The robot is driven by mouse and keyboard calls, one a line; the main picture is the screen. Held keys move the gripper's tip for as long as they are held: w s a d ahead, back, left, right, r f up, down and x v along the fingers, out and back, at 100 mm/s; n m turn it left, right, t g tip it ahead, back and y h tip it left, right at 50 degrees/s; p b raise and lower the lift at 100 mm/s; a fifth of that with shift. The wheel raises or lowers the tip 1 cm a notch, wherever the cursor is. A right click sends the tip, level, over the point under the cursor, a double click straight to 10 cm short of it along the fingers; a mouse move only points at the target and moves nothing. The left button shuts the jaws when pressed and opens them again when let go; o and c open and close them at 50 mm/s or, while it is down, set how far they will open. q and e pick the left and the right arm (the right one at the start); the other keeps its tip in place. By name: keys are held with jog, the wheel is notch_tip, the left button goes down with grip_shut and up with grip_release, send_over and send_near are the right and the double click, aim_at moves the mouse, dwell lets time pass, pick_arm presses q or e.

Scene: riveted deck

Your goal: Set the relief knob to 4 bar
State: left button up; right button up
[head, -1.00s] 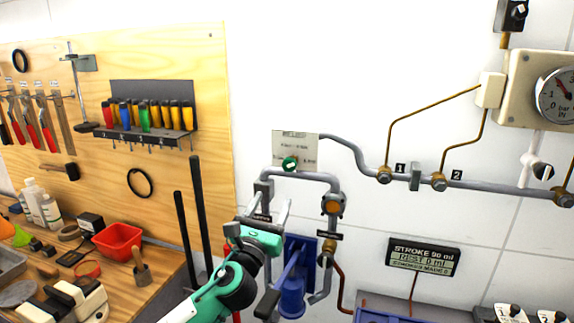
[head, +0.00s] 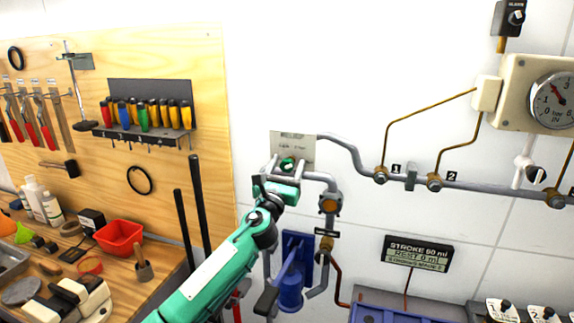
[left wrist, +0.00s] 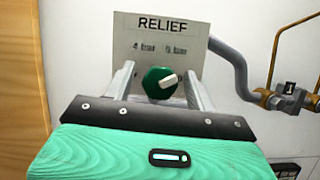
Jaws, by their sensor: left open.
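The relief knob (head: 288,163) is a round green knob with a white pointer on a pale plate (head: 307,145) on the wall. In the left wrist view the knob (left wrist: 158,85) sits below the word RELIEF. The plate has a "4 bar" mark at upper left and another bar mark, hard to read, at upper right. The pointer points right and slightly up, on the right-hand mark's side. My left gripper (head: 286,165) is open in front of the plate. Its fingers (left wrist: 160,72) stand left and right of the knob, with gaps visible. My right gripper is out of view.
Grey pipes (head: 345,150) run right from the plate. A pressure gauge (head: 552,100) hangs at the right. A blue pump (head: 292,280) stands below. A tool board (head: 200,70) and cluttered bench are at the left.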

pick_arm(q)
jog(key=c, duration=1)
